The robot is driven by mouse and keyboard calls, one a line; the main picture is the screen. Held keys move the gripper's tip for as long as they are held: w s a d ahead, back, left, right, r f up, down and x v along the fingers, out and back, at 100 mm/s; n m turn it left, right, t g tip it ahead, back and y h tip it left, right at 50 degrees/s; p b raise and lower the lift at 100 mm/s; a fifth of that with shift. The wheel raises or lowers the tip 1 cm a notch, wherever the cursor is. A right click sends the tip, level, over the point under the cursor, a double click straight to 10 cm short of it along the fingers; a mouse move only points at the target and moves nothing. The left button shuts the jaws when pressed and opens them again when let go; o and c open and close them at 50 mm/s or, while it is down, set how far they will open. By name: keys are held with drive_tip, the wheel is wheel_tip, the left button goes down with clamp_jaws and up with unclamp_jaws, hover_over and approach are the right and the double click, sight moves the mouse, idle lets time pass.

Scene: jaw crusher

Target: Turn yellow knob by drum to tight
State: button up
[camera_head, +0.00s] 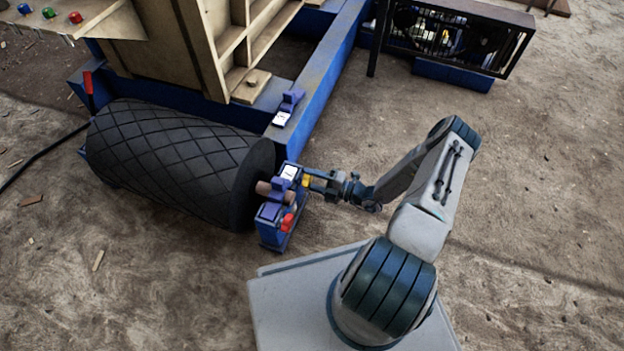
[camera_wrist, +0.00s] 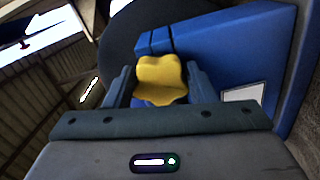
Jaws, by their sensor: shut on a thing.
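The yellow knob (camera_wrist: 160,78) sits on the blue bearing bracket (camera_wrist: 235,50) beside the drum. In the wrist view it lies between the two fingers of my gripper (camera_wrist: 160,88), which is shut on it. In the head view my gripper (camera_head: 311,182) reaches the bracket from the right, and only a small yellow patch of the knob (camera_head: 305,181) shows. The black drum (camera_head: 170,155) with its diamond tread lies left of the bracket. The knob's turn angle cannot be told.
A red knob (camera_head: 287,222) is on the front end of the bracket. A purple-blue clamp (camera_head: 290,102) stands on the blue frame (camera_head: 330,65) behind. A caged fan or motor unit (camera_head: 455,38) is at the back right. The dirt floor (camera_head: 540,200) to the right is clear.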

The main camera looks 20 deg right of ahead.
idle(0.3)
drive_tip(key=o, duration=1)
drive_tip(key=p+v, duration=0.3)
drive_tip(key=v, duration=1.1)
drive_tip(key=shift+a, duration=0.1)
